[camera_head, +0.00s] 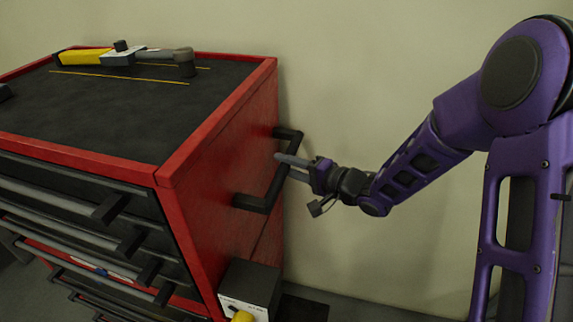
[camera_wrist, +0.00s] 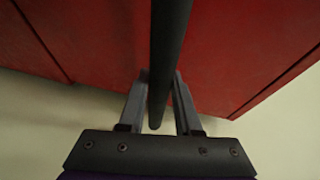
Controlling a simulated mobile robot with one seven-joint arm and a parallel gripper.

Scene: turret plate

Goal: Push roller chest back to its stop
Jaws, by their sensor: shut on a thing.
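The roller chest (camera_head: 222,150) is a red cabinet with a black top and several dark drawers, at the left in the head view. A black bar handle (camera_head: 277,183) sticks out from its right side. My gripper (camera_head: 284,167) is at this handle, its fingers on either side of the bar. In the wrist view the handle (camera_wrist: 168,50) runs between the two fingers (camera_wrist: 160,95), with the red side panel (camera_wrist: 100,40) behind it. My gripper is shut on the handle. No stop can be made out.
A small black-and-white box (camera_head: 250,288) with a yellow knob is at the chest's lower right side. A pale wall (camera_head: 370,80) stands behind. Floor shows at the lower right.

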